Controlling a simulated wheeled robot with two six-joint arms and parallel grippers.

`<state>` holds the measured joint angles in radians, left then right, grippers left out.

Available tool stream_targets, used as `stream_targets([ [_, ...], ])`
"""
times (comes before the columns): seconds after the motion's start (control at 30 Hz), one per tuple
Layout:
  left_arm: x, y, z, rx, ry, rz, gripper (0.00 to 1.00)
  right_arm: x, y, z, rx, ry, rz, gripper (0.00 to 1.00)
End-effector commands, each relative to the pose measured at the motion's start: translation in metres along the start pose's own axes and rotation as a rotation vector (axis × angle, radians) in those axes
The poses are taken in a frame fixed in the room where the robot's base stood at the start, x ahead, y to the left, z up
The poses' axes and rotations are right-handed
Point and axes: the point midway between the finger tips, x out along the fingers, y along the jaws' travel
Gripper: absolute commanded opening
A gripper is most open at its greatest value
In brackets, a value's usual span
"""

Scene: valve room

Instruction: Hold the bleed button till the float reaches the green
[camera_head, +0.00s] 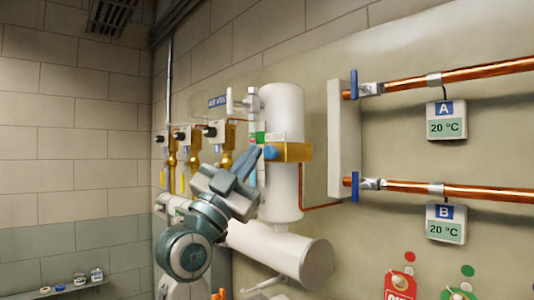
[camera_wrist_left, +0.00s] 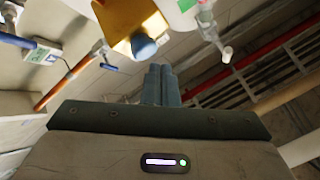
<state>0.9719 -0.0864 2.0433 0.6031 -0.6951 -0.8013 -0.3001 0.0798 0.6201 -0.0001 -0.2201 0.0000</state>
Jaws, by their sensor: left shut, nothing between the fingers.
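A white upright vessel (camera_head: 283,103) on the wall carries a brass block (camera_head: 295,152) with a blue round button (camera_head: 270,152) on its left end. The button (camera_wrist_left: 143,46) and brass block (camera_wrist_left: 128,18) also show in the left wrist view. My left gripper (camera_head: 252,158) is shut and empty, its fingertips close to the button. In the left wrist view the fingertips (camera_wrist_left: 160,70) appear just short of the button; contact cannot be made out. A small green mark (camera_head: 258,137) shows above the fingertips; the gauge below is partly hidden by my gripper, and I cannot make out the float.
A white horizontal cylinder (camera_head: 280,250) lies below the vessel. Copper pipes with panels A (camera_head: 446,121) and B (camera_head: 446,223) run at right. Brass valve fittings (camera_head: 227,140) line the wall behind my arm. Tags (camera_head: 400,284) hang at lower right.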

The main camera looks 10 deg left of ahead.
Motion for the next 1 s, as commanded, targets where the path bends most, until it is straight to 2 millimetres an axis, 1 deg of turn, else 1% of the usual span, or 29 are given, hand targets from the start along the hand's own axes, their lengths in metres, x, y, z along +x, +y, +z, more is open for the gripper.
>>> stream_targets([
  [0.17,-0.003,-0.003,-0.002,0.002,0.001,-0.001,0.00,0.000,0.000,0.000,0.000,0.000,0.000,0.36],
  [0.5,-0.026,-0.020,-0.020,0.004,0.001,-0.001,0.00,-0.003,0.000,0.000,0.000,0.000,0.000,0.36],
  [0.63,-0.033,-0.024,-0.025,0.002,0.002,-0.001,0.00,-0.004,0.000,0.000,0.000,0.000,0.000,0.36],
  [1.0,-0.035,-0.025,-0.026,0.000,0.001,0.000,0.00,-0.004,0.000,0.000,0.000,0.000,0.000,0.36],
])
